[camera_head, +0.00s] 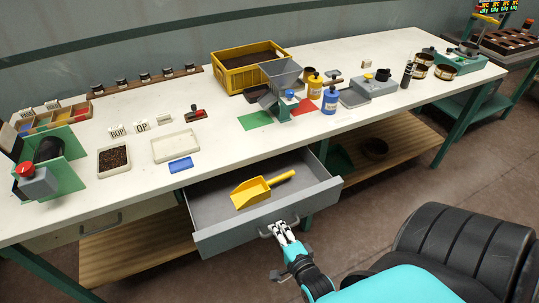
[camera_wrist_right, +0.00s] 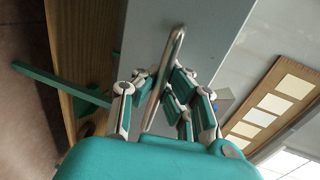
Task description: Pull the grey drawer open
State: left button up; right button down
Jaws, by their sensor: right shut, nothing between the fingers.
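The grey drawer (camera_head: 225,236) stands pulled out from under the white workbench, with a yellow scoop (camera_head: 250,193) lying inside. Its metal bar handle (camera_head: 264,234) is on the drawer front and also shows in the right wrist view (camera_wrist_right: 172,55). My right gripper (camera_head: 283,229) is at the handle. In the right wrist view its fingers (camera_wrist_right: 160,85) lie close around the bar, but they are shut with nothing gripped between them. Whether they touch the bar I cannot tell. My left gripper is not in view.
A closed drawer with a handle (camera_head: 100,224) is at the left. A wooden lower shelf (camera_head: 130,253) lies under the bench. A black chair-like form (camera_head: 465,250) is at the right.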

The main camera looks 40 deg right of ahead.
jog(key=shift+f+p+v, duration=0.15)
jog(key=shift+v, duration=0.55)
jog(key=shift+f+p+v, duration=0.15)
jog(key=shift+v, duration=0.55)
jog(key=c, duration=2)
grip_release()
jog(key=o, duration=0.6)
jog(key=v, duration=1.2)
